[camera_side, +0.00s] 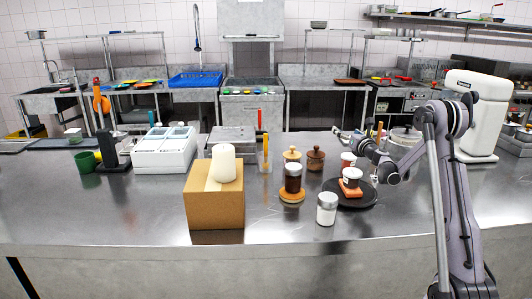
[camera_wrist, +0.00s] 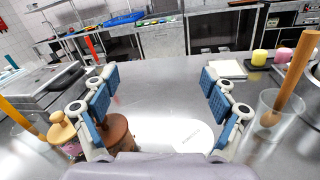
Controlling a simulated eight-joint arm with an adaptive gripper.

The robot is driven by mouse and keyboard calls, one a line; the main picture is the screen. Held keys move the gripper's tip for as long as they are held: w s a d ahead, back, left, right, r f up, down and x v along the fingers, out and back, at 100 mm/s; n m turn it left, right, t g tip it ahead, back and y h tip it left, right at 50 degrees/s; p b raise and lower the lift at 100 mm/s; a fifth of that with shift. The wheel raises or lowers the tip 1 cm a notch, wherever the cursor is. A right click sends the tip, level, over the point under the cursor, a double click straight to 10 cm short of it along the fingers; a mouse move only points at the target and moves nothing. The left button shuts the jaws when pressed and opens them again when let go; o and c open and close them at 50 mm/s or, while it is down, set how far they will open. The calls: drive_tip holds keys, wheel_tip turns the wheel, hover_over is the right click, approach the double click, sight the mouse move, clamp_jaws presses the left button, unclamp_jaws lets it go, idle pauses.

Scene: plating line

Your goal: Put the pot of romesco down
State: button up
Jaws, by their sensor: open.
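My gripper (camera_wrist: 160,80) is open, with nothing between its blue-padded fingers in the wrist view. In the side view my gripper (camera_side: 345,135) is over the counter, behind the dark plate. A pot with a dark brown lid (camera_wrist: 118,132) stands close beside and partly behind the left finger; it also shows in the side view (camera_side: 315,158). A pot with a tan lid (camera_wrist: 62,132) stands left of it, and also shows in the side view (camera_side: 292,154).
A dark plate (camera_side: 367,196) carries a white-lidded jar (camera_side: 351,180). A dark jar on a wooden stand (camera_side: 293,178), a white-lidded jar (camera_side: 327,208) and a cardboard box (camera_side: 215,207) stand nearby. A glass (camera_wrist: 279,118) holding a wooden tool is right of the fingers. Counter ahead is clear.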

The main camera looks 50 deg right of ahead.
drive_tip(key=w+a+r+m, duration=0.2)
drive_tip(key=a+r+m, duration=0.6)
drive_tip(key=a, duration=0.1)
drive_tip(key=s+a+m+g, duration=0.25)
drive_tip(key=a+m, duration=0.55)
drive_tip(key=a, duration=0.5)
drive_tip(key=s+a+f+m+g+y, duration=0.1)
drive_tip(key=s+a+f+m+y, duration=0.1)
drive_tip(key=a, duration=0.5)
drive_tip(key=s+a+f+m+g+y, duration=0.1)
drive_tip(key=s+a+f+m+y, duration=0.2)
drive_tip(key=a, duration=0.5)
drive_tip(key=shift+s+a+m, duration=0.25)
drive_tip(key=shift+s+m, duration=0.45)
drive_tip(key=shift+m, duration=0.1)
drive_tip(key=s+a+f+m+g+y, duration=0.1)
drive_tip(key=s+a+f+y, duration=0.1)
drive_tip(key=a, duration=0.3)
drive_tip(key=s+a+f+m+g+y, duration=0.1)
drive_tip(key=s+a+f, duration=0.2)
drive_tip(key=s+a, duration=0.2)
drive_tip(key=s+a+f+m+g+y, duration=0.1)
drive_tip(key=s+a+f+m+y, duration=0.1)
drive_tip(key=s+a, duration=0.2)
drive_tip(key=shift+s+a+f+g+y, duration=0.15)
drive_tip(key=shift+a+f+g+y, duration=0.15)
drive_tip(key=shift+a+f, duration=0.15)
